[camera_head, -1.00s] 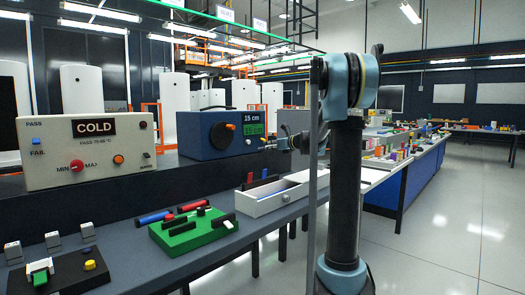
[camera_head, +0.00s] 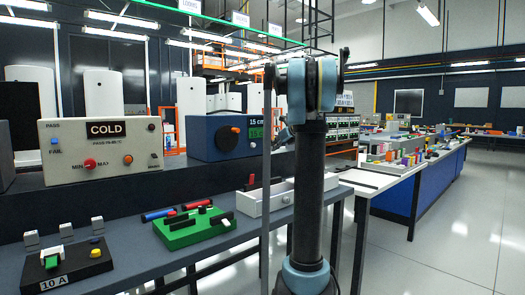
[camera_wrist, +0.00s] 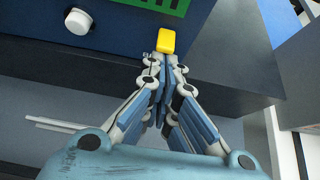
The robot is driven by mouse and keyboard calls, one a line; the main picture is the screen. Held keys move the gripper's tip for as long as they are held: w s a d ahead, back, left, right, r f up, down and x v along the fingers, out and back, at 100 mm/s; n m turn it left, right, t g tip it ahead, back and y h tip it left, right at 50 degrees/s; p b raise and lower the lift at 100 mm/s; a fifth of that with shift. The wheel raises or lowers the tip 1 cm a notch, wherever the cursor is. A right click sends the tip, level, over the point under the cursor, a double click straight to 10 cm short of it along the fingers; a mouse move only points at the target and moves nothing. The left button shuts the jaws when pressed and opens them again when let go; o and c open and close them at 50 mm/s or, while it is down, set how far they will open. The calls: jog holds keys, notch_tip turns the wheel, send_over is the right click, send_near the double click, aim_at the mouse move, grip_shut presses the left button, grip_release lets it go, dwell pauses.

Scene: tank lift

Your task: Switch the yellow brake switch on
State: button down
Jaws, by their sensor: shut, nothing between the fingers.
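The yellow brake switch (camera_wrist: 166,40) is a small yellow block on the front of a dark blue box, just below a green display. In the wrist view my gripper (camera_wrist: 161,54) is shut and empty, with its fingertips right at the lower edge of the switch. I cannot tell whether they touch it. Only a little of my gripper shows there, beside the arm.
A white knob (camera_wrist: 77,21) sits left of the switch. A beige panel marked COLD (camera_head: 106,163) stands left of the blue box. On the lower bench are a green block (camera_head: 192,232), a white tray (camera_head: 250,203) and a black switch board (camera_head: 65,266). Open floor lies at the right.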

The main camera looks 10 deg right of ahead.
jog(key=shift+r, duration=0.15)
jog(key=shift+r, duration=0.8)
jog(key=r+v, duration=0.1)
jog(key=v, duration=0.8)
jog(key=shift+w+a+r, duration=0.2)
jog(key=shift+w+r, duration=0.05)
jog(key=shift+r, duration=0.15)
